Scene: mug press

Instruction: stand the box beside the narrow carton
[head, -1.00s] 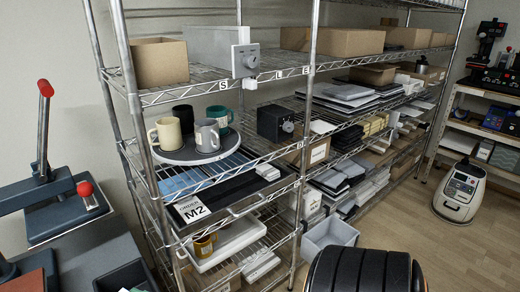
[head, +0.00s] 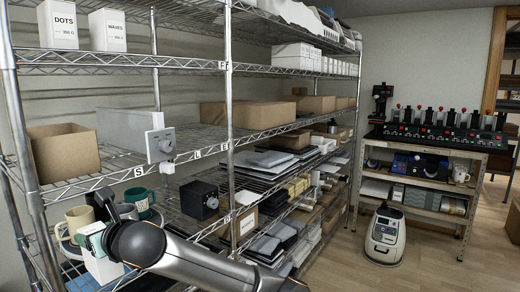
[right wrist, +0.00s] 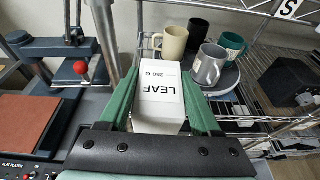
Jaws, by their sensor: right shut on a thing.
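My right gripper (head: 92,240) is at the lower left of the head view, shut on a white box (head: 104,268). In the right wrist view the box (right wrist: 160,95) reads "LEAF 350 G" and sits between the green fingers of the gripper (right wrist: 158,85). The gripper is in front of the rack, by the mugs. Two narrow white cartons stand on the top shelf: one marked DOTS (head: 57,25), one marked WAVES (head: 109,30) to its right. I cannot tell which the task means. My left gripper is not in view.
Mugs crowd the shelf behind the gripper: cream (right wrist: 173,42), grey (right wrist: 210,66), black (right wrist: 197,32) and green (right wrist: 234,44). A brown open box (head: 64,152) and a grey box (head: 125,127) stand above. The top shelf right of WAVES has bare wire (head: 175,62).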

